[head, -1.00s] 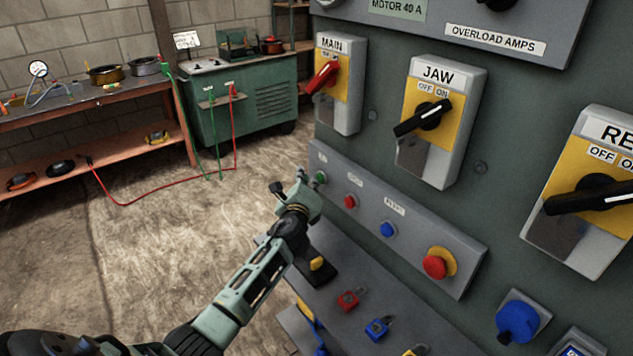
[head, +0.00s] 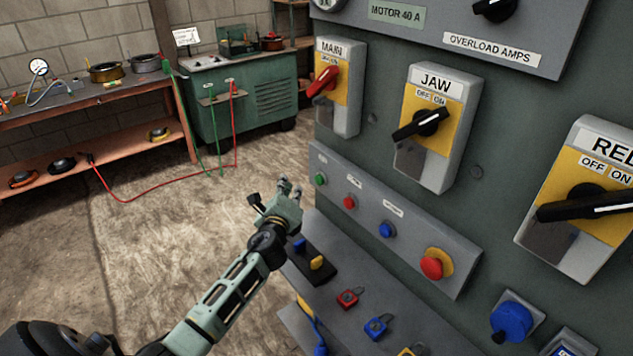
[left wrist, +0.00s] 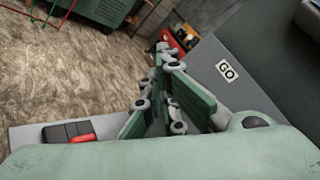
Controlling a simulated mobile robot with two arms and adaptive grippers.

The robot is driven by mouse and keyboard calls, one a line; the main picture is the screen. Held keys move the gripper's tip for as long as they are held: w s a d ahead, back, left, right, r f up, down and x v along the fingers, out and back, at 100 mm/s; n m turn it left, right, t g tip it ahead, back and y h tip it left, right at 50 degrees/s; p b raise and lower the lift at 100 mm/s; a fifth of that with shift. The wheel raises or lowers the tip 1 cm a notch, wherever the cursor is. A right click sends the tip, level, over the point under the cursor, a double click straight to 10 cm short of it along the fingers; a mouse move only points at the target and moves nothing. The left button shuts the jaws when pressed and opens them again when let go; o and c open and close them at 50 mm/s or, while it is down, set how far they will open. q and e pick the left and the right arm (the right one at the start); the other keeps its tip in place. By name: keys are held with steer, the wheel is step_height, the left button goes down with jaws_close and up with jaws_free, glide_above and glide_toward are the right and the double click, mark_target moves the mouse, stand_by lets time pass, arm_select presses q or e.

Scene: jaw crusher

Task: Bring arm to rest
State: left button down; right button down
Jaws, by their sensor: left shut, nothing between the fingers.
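My left gripper (head: 287,187) is in front of the control panel's button strip, to the left of the green button (head: 320,179) and apart from it. In the left wrist view its fingers (left wrist: 163,62) are together with nothing held between them. My left arm reaches in from the lower left of the head view. My right gripper is not in view.
The panel carries the MAIN switch (head: 322,82), JAW switch (head: 421,124), a red mushroom button (head: 432,267) and padlocks on a ledge (head: 352,296). A green welder cabinet (head: 236,105) and workbench (head: 85,98) stand behind. Open floor (head: 170,225) lies left of the gripper.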

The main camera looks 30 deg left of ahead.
arm_select(q)
steer(key=s+d+f+n+g+h, duration=0.1)
steer(key=s+d+f+n+g, duration=0.1)
steer(key=s+d+f+n, duration=0.35)
steer(key=s+d+f+n+g, duration=0.2)
steer(key=s+n, duration=0.1)
steer(key=s, duration=0.5)
steer(key=s+d+f+n+g+h, duration=0.1)
steer(key=s+d+f+n+g, duration=0.25)
steer(key=s, duration=0.25)
steer(key=s+d+f+n+g+h, duration=0.1)
steer(key=s+d+n+g+h, duration=0.2)
steer(key=s+d, duration=0.55)
steer(key=s+d+n+g+h, duration=0.2)
steer(key=s+d+n, duration=0.3)
steer(key=s, duration=0.7)
step_height(320, 180, down, 26)
steer(key=s+g, duration=0.1)
steer(key=s+a+f+g, duration=0.1)
steer(key=s+a+f, duration=0.2)
steer(key=s+f, duration=1.3)
steer(key=shift+s+f+m, duration=0.35)
steer(key=shift+s+m, duration=0.05)
steer(key=shift+s, duration=0.3)
